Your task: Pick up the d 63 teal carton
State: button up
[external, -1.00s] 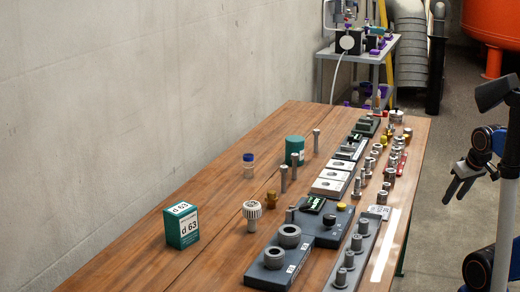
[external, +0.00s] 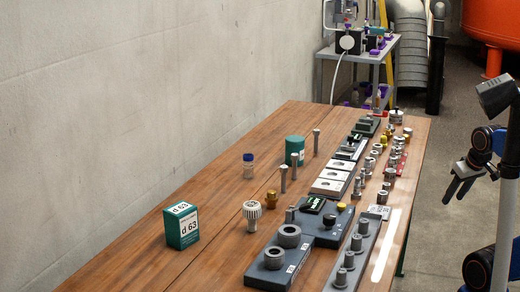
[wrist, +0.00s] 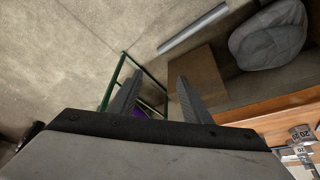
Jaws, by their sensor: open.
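The d 63 teal carton (external: 182,226) stands upright on the near left part of the wooden table in the external view. Its white label reads "d 63". My gripper (external: 460,186) is at the right of the external view, off the table's right side, far from the carton. In the wrist view my gripper (wrist: 152,92) shows its two fingers apart with nothing between them. The carton does not show in the wrist view.
Grey fixture blocks (external: 268,277) and several metal parts line the table's right side. Bare wood (external: 130,270) lies before the carton.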

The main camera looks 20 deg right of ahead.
jog(key=o, duration=0.5)
jog(key=shift+o, duration=0.2)
